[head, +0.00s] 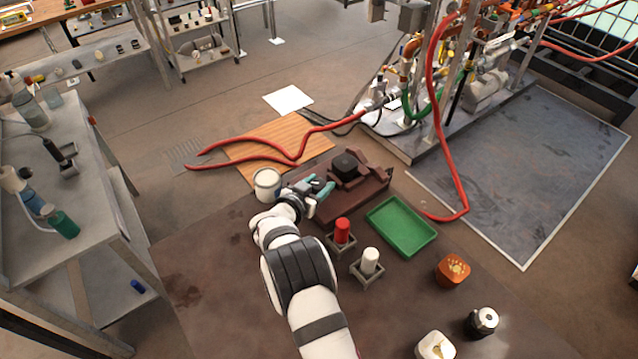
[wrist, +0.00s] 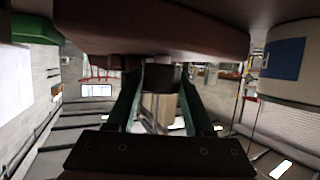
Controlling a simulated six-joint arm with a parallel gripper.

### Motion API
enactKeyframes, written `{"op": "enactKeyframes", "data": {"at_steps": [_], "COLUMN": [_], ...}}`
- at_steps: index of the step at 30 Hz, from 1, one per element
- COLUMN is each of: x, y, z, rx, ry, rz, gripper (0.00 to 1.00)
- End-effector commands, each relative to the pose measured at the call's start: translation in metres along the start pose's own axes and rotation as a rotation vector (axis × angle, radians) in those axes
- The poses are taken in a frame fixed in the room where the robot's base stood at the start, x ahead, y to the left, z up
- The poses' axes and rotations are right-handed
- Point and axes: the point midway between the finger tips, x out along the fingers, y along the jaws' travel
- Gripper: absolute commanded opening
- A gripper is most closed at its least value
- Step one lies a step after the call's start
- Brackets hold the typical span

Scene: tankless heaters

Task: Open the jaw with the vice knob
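The brown vice (head: 372,193) stands on the brown bench top, with a dark block (head: 345,163) on its upper part. My gripper (head: 319,187) is at the vice's left end, its teal fingers pointing toward it. In the wrist view, the brown vice body (wrist: 150,28) fills the top. The two teal fingers of my gripper (wrist: 162,84) stand apart, with a dark piece (wrist: 163,76), seemingly the vice knob, between their tips. I cannot tell whether the fingers touch it. The jaw opening is not clear in either view.
A white pot (head: 267,184) stands close left of my gripper; its side shows in the wrist view (wrist: 295,75). A red cylinder (head: 342,231) and a white cylinder (head: 370,261) stand in holders nearby. A green tray (head: 402,225) lies right of the vice. The bench's front left is clear.

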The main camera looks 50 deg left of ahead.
Motion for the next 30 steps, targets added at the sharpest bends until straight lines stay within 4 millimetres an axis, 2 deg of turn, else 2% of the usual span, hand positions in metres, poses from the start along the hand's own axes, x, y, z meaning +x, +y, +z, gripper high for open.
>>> {"op": "enactKeyframes", "data": {"at_steps": [1, 8, 18, 27, 28, 30], "x": [-0.0001, -0.0003, 0.0003, -0.0001, -0.0001, -0.0001], "y": [0.0000, 0.0000, 0.0003, -0.0002, -0.0002, -0.0002], "z": [0.0000, -0.0001, -0.0018, -0.0015, -0.0015, -0.0013], "rx": [0.000, 0.000, -0.048, -0.052, -0.052, -0.052], "ry": [0.000, 0.000, 0.004, 0.004, 0.004, 0.003], "rz": [0.000, 0.000, -0.112, -0.123, -0.123, -0.123], "gripper": [0.41, 0.00, 0.00, 0.00, 0.54, 0.61]}}
